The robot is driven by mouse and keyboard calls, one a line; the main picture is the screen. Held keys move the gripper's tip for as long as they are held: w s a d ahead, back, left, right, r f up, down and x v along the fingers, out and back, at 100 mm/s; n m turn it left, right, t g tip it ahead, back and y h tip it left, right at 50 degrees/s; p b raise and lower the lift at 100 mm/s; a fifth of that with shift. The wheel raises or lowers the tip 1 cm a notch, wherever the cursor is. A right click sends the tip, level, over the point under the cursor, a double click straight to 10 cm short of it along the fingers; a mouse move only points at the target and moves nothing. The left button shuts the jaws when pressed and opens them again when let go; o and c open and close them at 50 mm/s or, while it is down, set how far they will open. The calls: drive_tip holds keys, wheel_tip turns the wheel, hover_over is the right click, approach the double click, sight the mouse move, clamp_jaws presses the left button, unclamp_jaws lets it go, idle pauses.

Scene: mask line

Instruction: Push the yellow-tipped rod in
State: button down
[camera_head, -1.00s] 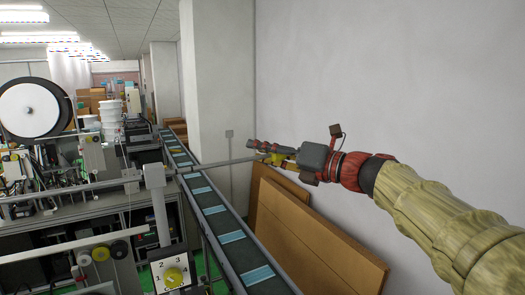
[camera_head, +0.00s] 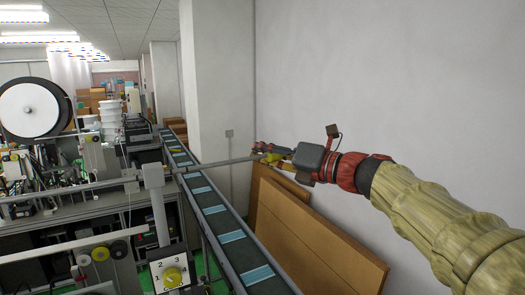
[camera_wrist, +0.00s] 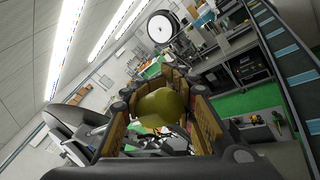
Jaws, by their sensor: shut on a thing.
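The rod (camera_head: 222,163) is a thin grey bar that runs level across the conveyor from a grey block (camera_head: 153,176) on a post. Its yellow tip (camera_head: 268,156) is at its right end, to the right of the conveyor. My gripper (camera_head: 276,157) comes from the right and is at the yellow tip. The rod behind the tip is hidden in the wrist view.
The conveyor (camera_head: 236,252) carries several blue-white packs and passes under the rod. Brown boards (camera_head: 310,235) lean on the wall beneath my arm. A machine with a white reel (camera_head: 38,109) stands at the left.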

drive_tip(key=s+a, duration=0.3)
drive_tip(key=a, duration=0.4)
drive_tip(key=shift+s+a+r, duration=0.2)
drive_tip(key=shift+a+r, duration=0.1)
drive_tip(key=shift+a, duration=0.05)
drive_tip(key=c, duration=2)
unclamp_jaws()
drive_tip(key=shift+o, duration=1.2)
drive_tip(key=shift+s+a, duration=0.1)
drive_tip(key=shift+a, duration=0.15)
drive_tip(key=shift+o, duration=1.1)
drive_tip(key=shift+f, duration=0.1)
drive_tip(key=shift+o, duration=0.6)
drive_tip(key=shift+f, duration=0.1)
